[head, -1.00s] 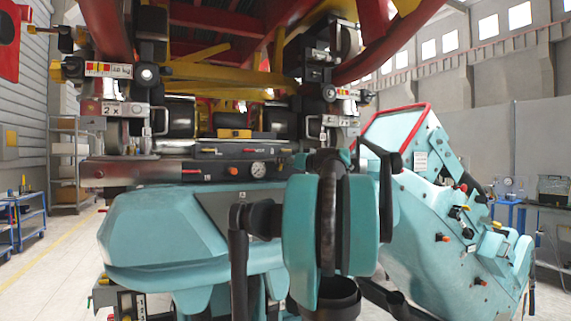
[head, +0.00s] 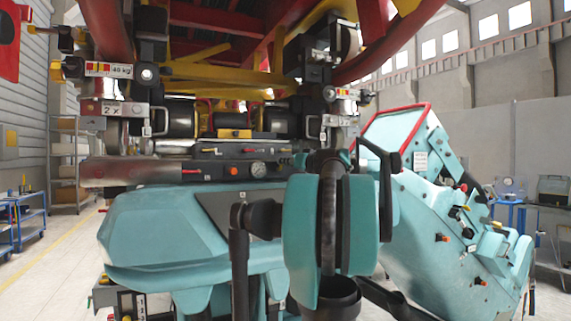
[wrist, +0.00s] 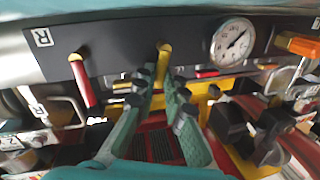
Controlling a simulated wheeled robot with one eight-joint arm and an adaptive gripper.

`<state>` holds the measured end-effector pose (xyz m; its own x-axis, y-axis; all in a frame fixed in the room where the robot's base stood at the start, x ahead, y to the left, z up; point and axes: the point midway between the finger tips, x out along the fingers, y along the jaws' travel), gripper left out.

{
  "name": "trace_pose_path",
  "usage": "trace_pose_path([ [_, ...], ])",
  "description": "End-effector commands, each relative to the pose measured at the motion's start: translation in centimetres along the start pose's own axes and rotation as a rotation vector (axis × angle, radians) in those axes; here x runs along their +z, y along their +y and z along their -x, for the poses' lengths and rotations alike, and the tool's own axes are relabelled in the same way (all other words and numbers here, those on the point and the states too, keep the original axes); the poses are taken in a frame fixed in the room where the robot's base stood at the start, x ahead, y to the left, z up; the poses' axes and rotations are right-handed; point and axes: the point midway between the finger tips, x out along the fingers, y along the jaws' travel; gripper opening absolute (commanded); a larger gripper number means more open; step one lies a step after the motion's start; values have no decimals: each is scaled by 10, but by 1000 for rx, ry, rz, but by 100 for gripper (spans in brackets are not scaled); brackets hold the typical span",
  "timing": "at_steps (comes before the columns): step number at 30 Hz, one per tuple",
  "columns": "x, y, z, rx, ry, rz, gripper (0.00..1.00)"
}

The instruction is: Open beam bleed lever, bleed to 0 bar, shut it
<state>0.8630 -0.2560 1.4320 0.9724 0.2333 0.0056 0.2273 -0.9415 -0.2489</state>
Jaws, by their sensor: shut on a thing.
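The dark beam panel shows in the wrist view (wrist: 130,45). A yellow lever (wrist: 164,62) hangs from it, with its lower end between the dark fingertips of my gripper (wrist: 161,80). My gripper's green fingers are shut on this lever. A red lever (wrist: 84,82) hangs to its left. A round white pressure gauge (wrist: 233,41) sits to its right; its needle points up and right, but I cannot read the value. In the head view the gauge (head: 258,170) shows on the beam panel (head: 219,171), while my wrist hides the gripper and the held lever.
An orange lever (wrist: 298,45) stands right of the gauge. Metal loops and train fittings crowd the space below the panel in the wrist view. In the head view a teal cabinet with several knobs (head: 455,220) stands at right, and blue trolleys (head: 22,220) at left.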

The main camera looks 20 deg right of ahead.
Motion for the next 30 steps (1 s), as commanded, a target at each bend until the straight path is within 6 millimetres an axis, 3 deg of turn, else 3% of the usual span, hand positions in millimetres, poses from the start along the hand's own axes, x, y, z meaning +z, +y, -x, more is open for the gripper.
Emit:
trace_pose_path([
  [30,11,20,4,-30,138,-690,0],
])
